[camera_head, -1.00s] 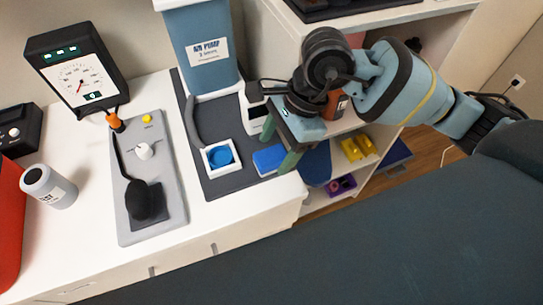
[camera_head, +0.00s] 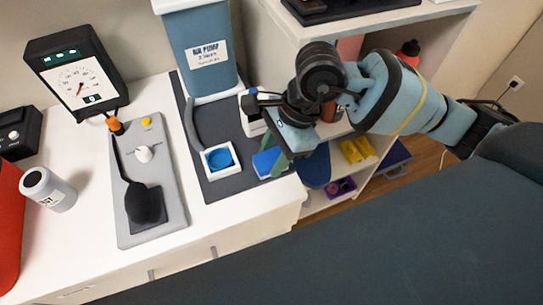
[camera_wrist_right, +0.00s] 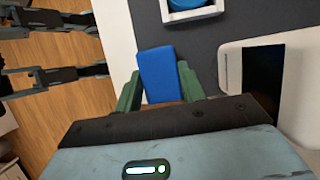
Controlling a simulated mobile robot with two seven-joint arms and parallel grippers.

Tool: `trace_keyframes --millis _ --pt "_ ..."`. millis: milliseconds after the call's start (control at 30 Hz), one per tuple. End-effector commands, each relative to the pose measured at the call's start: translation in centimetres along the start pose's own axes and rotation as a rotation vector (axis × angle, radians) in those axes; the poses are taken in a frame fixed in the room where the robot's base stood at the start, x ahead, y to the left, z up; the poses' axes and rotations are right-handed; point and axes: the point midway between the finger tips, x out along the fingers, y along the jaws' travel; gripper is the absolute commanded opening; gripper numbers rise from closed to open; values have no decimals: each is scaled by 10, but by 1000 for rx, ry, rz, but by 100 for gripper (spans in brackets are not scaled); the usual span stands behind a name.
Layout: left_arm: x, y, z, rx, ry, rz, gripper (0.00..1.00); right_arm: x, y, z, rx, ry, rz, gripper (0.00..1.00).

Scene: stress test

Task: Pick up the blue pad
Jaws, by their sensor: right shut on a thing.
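The blue pad (camera_head: 265,161) is at the right front edge of the dark mat (camera_head: 225,187) on the white counter. My right gripper (camera_head: 275,163) is shut on it, and a green finger covers part of the pad in the head view. In the right wrist view the pad (camera_wrist_right: 157,72) sits between the two green fingers of my right gripper (camera_wrist_right: 160,80), with its far end reaching past the tips. The pad looks tilted in the head view; whether it is clear of the mat I cannot tell. My left gripper is not in view.
A white square tray with a blue round inside (camera_head: 206,170) is just left of the pad. A blue pump container (camera_head: 203,50) stands behind. A grey panel with a black bulb (camera_head: 146,205) lies further left. Shelves with yellow items (camera_head: 355,150) are below, right of the counter edge.

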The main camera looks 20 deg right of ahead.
Motion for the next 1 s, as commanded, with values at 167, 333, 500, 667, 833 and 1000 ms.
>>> trace_keyframes --millis 167,333,500,667,833,1000 --pt "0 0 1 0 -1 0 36 -5 0 2 -1 0 -1 18" --pt "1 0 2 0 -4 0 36 -19 0 8 -2 -1 -3 18" --pt "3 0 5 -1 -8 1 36 -33 13 13 -3 1 2 18" --pt "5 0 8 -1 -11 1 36 -36 46 12 -3 1 1 18" --pt "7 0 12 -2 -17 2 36 -40 82 12 -3 0 2 18" --pt "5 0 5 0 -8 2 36 -46 111 13 2 1 3 18"
